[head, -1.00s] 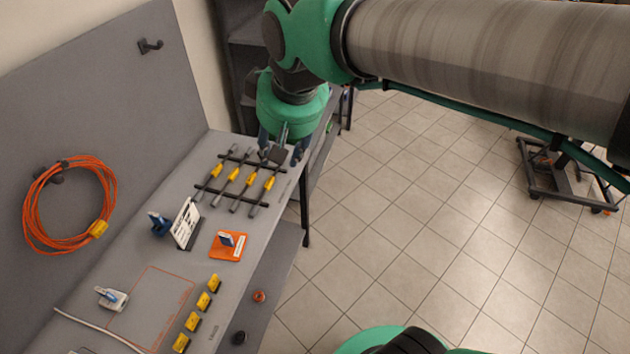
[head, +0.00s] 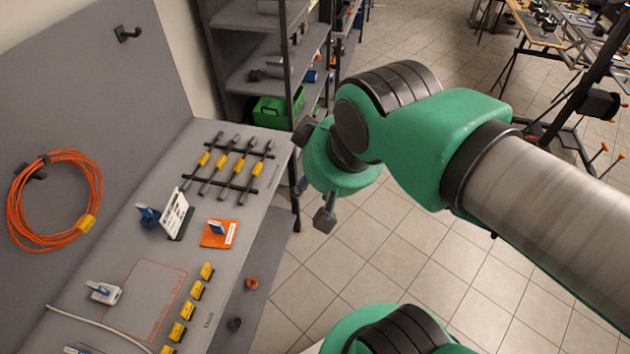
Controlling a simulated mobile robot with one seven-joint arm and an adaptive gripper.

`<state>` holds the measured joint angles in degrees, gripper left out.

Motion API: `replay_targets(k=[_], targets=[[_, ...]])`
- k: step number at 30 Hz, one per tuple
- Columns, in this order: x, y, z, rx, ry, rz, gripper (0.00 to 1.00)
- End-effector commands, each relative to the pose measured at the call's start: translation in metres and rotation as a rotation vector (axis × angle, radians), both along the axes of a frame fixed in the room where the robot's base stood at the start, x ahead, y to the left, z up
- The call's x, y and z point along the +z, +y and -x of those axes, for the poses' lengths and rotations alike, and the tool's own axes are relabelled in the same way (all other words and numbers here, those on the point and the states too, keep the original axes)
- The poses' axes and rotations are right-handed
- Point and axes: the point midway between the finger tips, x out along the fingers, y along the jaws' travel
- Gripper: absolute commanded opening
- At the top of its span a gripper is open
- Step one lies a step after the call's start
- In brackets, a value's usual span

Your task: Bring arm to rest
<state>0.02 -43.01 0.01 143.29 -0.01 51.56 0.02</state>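My gripper (head: 313,178) is at the end of my green and grey arm in the head view. It hangs in the air to the right of the workbench (head: 222,283), past its right edge and over the tiled floor. One dark finger shows below the green wrist and a dark part shows at its left; the rest is hidden behind the wrist. I see nothing held, but I cannot tell how far the fingers are apart.
On the bench are several yellow-banded tools on a black rack (head: 219,183), a white card stand (head: 173,211), an orange plate (head: 218,234) and yellow tags (head: 198,290). An orange cable coil (head: 52,200) hangs on the back panel. Shelves (head: 265,68) with a green bin (head: 276,112) stand behind.

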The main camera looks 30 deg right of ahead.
Motion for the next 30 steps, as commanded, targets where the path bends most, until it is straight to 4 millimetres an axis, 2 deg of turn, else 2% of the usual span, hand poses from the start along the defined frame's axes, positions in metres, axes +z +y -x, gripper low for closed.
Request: replay_targets(k=[8, 21, 25, 30], targets=[[-0.010, 0.000, 0.000, 0.001, 0.000, 0.000, 0.38], [-0.073, 0.000, 0.000, 0.001, 0.000, 0.000, 0.38], [-0.086, 0.000, 0.000, 0.001, 0.000, 0.000, 0.38], [-0.092, 0.000, 0.000, 0.001, 0.000, 0.000, 0.38]])
